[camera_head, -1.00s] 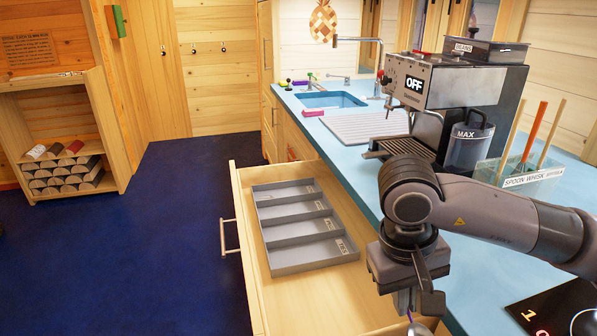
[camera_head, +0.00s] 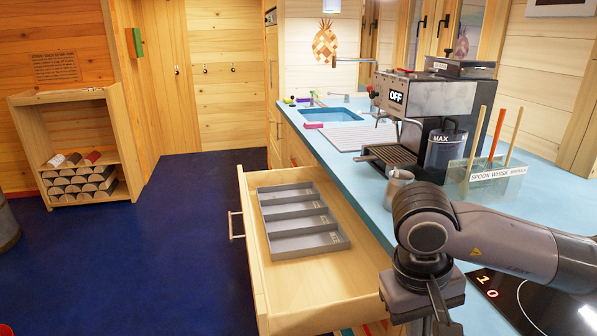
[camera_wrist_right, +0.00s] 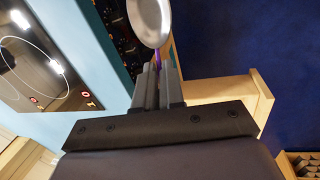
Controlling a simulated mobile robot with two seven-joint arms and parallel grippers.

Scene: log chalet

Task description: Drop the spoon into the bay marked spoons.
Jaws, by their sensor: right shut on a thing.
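The spoon (camera_wrist_right: 150,20) shows in the right wrist view as a shiny metal bowl with a bit of purple handle. My right gripper (camera_wrist_right: 158,72) is shut on its handle, and the bowl sticks out beyond the fingertips. In the head view my right gripper (camera_head: 430,326) is at the bottom edge, with its fingers cut off and the spoon out of frame. A grey tray (camera_head: 318,248) with several bays lies in the open wooden drawer (camera_head: 300,290), ahead and left of this gripper. The bay labels are too small to read. My left gripper is not in view.
The blue counter (camera_head: 376,214) borders the drawer on the right. On it stand a metal cup (camera_head: 398,188), a coffee machine (camera_head: 430,100), a utensil holder (camera_head: 486,178) and a hob (camera_head: 530,300). The floor left of the drawer is clear.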

